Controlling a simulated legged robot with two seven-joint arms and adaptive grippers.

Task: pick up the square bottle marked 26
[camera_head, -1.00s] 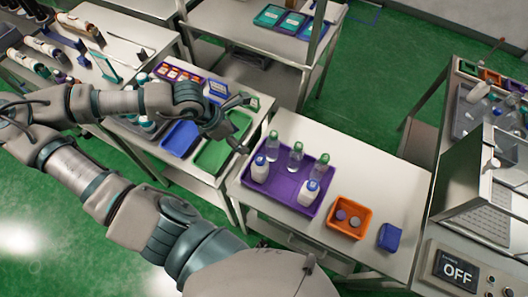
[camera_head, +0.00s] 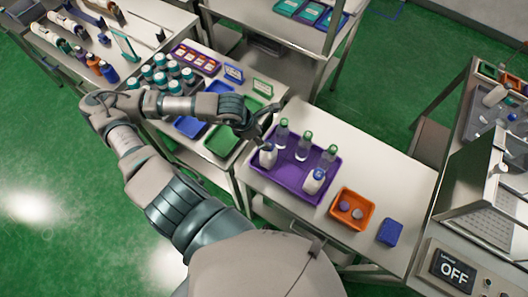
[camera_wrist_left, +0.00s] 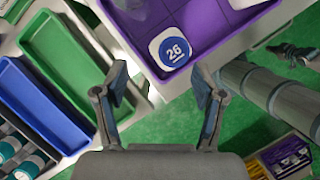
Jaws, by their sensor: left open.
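The square bottle marked 26 shows in the left wrist view (camera_wrist_left: 173,49) as a white body seen from above with a blue round cap reading 26. It stands in a corner of the purple tray (camera_wrist_left: 233,18). In the head view a white bottle (camera_head: 268,157) stands at the left corner of the purple tray (camera_head: 287,180), beside my left gripper. My left gripper (camera_head: 267,134) is open and empty above that corner. In the wrist view its fingers (camera_wrist_left: 160,82) are spread apart, with the bottle ahead between and beyond the tips. My right gripper is not in view.
Two clear bottles with green caps (camera_head: 282,133) (camera_head: 305,146), one further green-capped bottle (camera_head: 326,161) and another white bottle (camera_head: 313,181) share the tray. An orange bin (camera_head: 352,209) and a blue box (camera_head: 390,232) stand to the right. A green tray (camera_head: 222,140) lies left.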

